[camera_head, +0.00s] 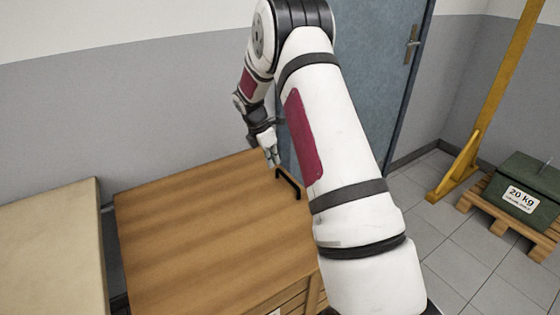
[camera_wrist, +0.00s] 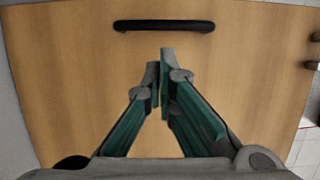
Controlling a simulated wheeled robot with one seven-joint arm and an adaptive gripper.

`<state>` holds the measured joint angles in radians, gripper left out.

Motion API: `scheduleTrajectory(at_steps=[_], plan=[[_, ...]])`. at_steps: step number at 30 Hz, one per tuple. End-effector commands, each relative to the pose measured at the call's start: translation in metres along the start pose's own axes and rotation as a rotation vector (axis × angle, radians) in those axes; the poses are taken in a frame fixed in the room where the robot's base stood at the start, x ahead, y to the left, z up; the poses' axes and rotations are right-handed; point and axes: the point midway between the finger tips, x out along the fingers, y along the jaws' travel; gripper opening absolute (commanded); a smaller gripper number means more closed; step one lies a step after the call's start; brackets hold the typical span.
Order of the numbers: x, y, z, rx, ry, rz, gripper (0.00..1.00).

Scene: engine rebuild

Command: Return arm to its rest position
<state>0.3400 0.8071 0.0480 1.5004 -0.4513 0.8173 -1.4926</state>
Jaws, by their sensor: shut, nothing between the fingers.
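My gripper (camera_wrist: 159,68) is shut and empty in the wrist view, its two green-sided fingers together over a plain wooden surface. In the head view my gripper (camera_head: 273,160) points down at the far right edge of a wooden cabinet (camera_head: 200,230). My white arm, with a dark red panel, reaches up from the lower right and folds down to the gripper. A black handle (camera_head: 290,184) is on the cabinet top close to the gripper. The handle also shows just beyond the fingertips in the wrist view (camera_wrist: 163,25). I cannot tell the gripper's exact height above the wood.
A beige-topped surface (camera_head: 50,245) stands at the left. A blue door (camera_head: 375,85) is behind my arm. At the right are a yellow post (camera_head: 490,100) and a green 20 kg box (camera_head: 525,195) on a wooden pallet (camera_head: 505,223). Tiled floor between is clear.

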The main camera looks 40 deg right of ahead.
Motion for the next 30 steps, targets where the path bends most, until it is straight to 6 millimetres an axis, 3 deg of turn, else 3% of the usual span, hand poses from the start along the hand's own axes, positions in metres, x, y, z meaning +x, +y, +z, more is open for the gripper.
scheduleTrajectory(at_steps=[3, 11, 14, 20, 24, 30], plan=[[-0.013, -0.003, -0.004, -0.002, 0.001, 0.000, 0.00], [-0.019, -0.004, -0.006, 0.008, 0.001, 0.003, 0.00], [-0.041, -0.009, -0.006, 0.049, 0.004, 0.015, 0.00], [-0.127, -0.042, -0.015, 0.247, 0.028, 0.063, 0.00], [-0.187, -0.077, -0.025, 0.411, 0.059, 0.094, 0.00], [-0.257, -0.137, -0.041, 0.640, 0.120, 0.128, 0.00]])
